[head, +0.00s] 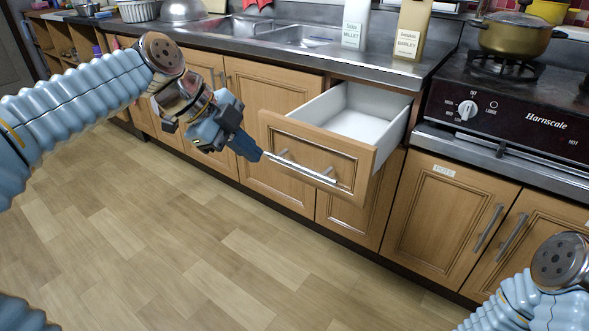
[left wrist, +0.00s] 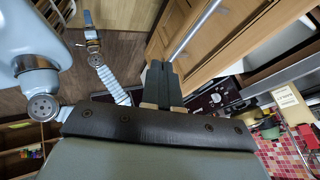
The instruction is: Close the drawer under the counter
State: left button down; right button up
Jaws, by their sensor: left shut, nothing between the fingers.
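The drawer (head: 318,150) under the counter stands pulled out, with an empty white inside and a wooden front. A silver bar handle (head: 302,168) runs along its front. My left gripper (head: 258,155) is shut and empty, its fingertips at the left end of the handle. I cannot tell whether they touch it. In the left wrist view, the closed fingers (left wrist: 163,70) point toward the silver bar (left wrist: 192,32) in front of the wooden front. In the head view, my right arm shows at the lower right, but its gripper is out of the frame.
The counter (head: 270,45) above holds a sink (head: 300,35) and two tall containers. A stove (head: 510,100) with a brass pot (head: 512,35) stands to the right. Closed wooden cabinets flank the drawer. The wooden floor (head: 190,240) in front is clear.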

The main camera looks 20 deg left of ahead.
aim_at(292, 167)
pick_arm(q)
jog(key=shift+w+d+f+p, duration=0.1)
jog(key=shift+w+d+f, duration=0.9)
jog(key=shift+w+f, duration=0.25)
jog(key=shift+w+d+f+p, duration=0.1)
jog(key=shift+w+d+f, duration=1)
jog(key=shift+f, duration=0.3)
jog(key=shift+w+d+f+p, duration=0.1)
jog(key=shift+w+d+f, duration=0.85)
jog(key=shift+w+f, duration=0.3)
